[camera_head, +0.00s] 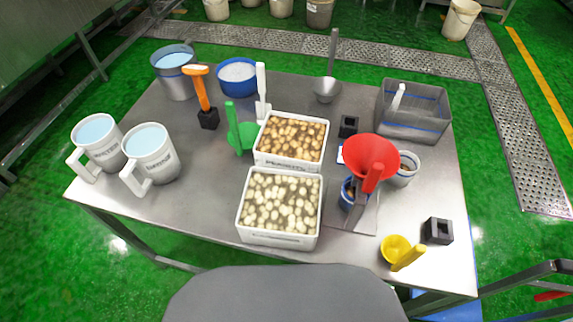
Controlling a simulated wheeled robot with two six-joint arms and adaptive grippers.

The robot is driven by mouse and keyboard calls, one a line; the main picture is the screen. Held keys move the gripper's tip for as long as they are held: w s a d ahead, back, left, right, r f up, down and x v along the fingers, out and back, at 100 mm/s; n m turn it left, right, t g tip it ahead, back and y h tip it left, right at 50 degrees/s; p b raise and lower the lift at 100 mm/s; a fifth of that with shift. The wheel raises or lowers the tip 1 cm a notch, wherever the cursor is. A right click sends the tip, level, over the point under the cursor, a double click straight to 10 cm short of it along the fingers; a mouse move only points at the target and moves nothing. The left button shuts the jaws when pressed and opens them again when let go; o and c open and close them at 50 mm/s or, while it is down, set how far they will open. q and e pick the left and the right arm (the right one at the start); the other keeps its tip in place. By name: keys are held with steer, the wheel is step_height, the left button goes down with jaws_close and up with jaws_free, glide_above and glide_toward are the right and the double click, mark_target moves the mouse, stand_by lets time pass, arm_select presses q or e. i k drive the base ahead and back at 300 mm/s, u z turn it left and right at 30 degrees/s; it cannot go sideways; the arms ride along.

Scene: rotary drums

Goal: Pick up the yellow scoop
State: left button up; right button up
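The yellow scoop (395,249) lies at the front right of the steel table, near its front edge. Neither of my grippers shows in the head view.
A black square block (439,231) stands just right of the scoop. A red funnel-like scoop (371,156) sits behind it. A white bin of pale pieces (280,205) stands to the left. Some bare table (345,256) lies between bin and scoop.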

mark_target(399, 252)
steer(key=k, duration=0.7)
steer(key=z, duration=0.95)
steer(key=i, duration=0.5)
steer(key=z, duration=0.05)
